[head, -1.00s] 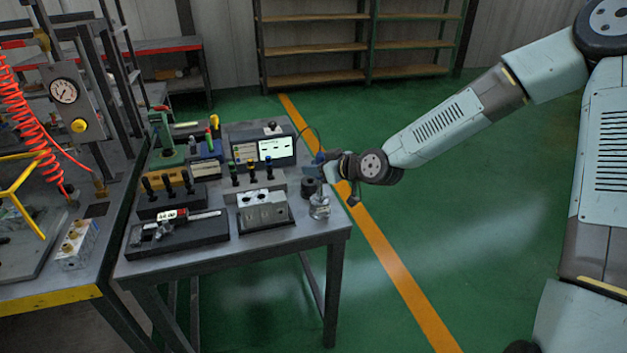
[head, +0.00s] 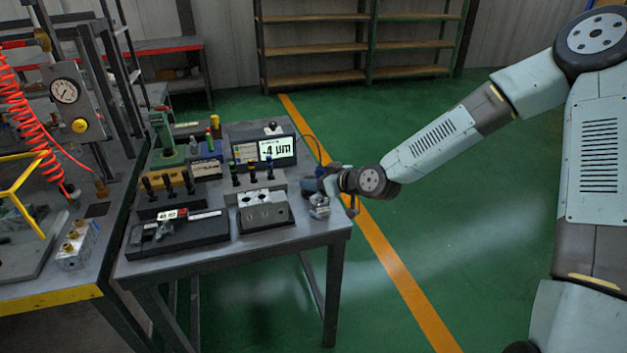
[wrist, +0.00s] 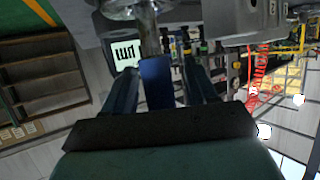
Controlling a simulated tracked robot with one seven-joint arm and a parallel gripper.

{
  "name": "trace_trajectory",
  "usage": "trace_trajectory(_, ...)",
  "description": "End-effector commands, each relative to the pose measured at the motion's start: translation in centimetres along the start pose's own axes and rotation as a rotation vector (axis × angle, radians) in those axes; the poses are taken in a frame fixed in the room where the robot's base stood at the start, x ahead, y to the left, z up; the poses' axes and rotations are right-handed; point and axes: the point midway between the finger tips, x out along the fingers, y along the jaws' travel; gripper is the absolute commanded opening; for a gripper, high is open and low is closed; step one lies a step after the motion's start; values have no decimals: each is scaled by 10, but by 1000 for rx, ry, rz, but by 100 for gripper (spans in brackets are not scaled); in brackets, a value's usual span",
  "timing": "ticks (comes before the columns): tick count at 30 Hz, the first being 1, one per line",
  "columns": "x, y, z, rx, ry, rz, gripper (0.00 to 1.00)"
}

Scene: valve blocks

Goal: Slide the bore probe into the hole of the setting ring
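The bore probe (wrist: 157,82) has a blue handle and a metal shaft. In the wrist view the handle lies between the two fingers of my gripper (wrist: 160,78), which are close along its sides. The shaft runs up to a shiny round metal piece, the setting ring (wrist: 122,9), cut off by the top edge. In the head view the setting ring (head: 319,207) stands at the table's right front corner, with my gripper (head: 320,184) low just above it. The shaft's tip is hidden, so its depth in the hole cannot be seen.
The gauge display (head: 278,148) behind reads about 4 µm; it shows inverted in the wrist view (wrist: 126,54). A grey block with holes (head: 264,210) and a dark caliper case (head: 178,232) stand left of the ring. The floor right of the table is clear.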

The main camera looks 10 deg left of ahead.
Motion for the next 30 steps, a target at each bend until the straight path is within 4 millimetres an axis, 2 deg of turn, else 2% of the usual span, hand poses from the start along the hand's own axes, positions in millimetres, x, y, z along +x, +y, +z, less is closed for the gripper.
trace_trajectory(7, 0, 0, -1, 0, 0, 0, 57)
trace_trajectory(11, -9, 0, -1, -1, 0, 0, 57)
trace_trajectory(30, -97, 0, -1, 0, 0, 1, 57)
